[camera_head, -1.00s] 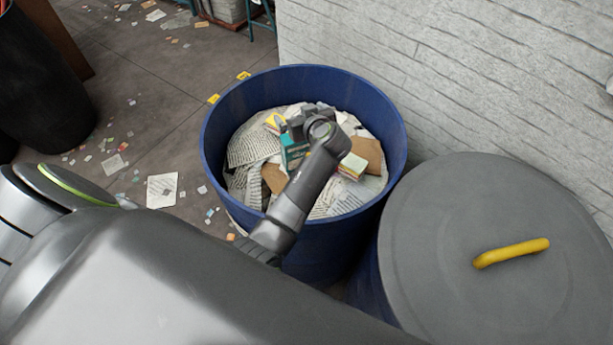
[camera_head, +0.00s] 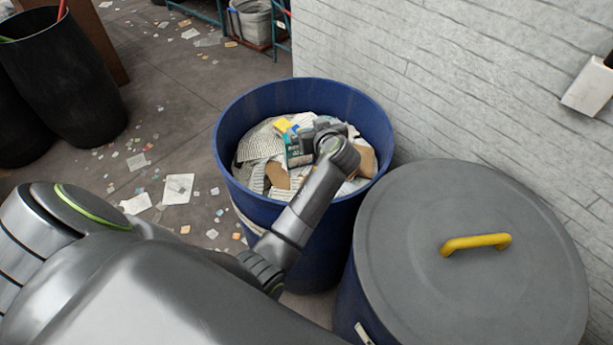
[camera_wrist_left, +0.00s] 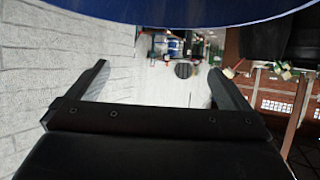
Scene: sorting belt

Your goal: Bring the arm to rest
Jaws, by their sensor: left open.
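My left arm reaches in from the lower left in the head view, and its wrist is over the open blue bin (camera_head: 238,186). The left gripper is largely hidden behind the wrist there. In the left wrist view the left gripper (camera_wrist_left: 158,70) is open, with nothing between its two dark fingers. A teal box (camera_head: 294,156) with some yellow by it lies on the papers in the bin, close beside the wrist; I cannot tell whether they touch. My right gripper is in neither view.
A closed bin with a grey lid (camera_head: 415,215) and yellow handle (camera_head: 475,243) stands right of the blue bin. A pale brick wall (camera_head: 430,80) runs behind. Black bins (camera_head: 70,80) stand at the left. Paper scraps litter the floor between.

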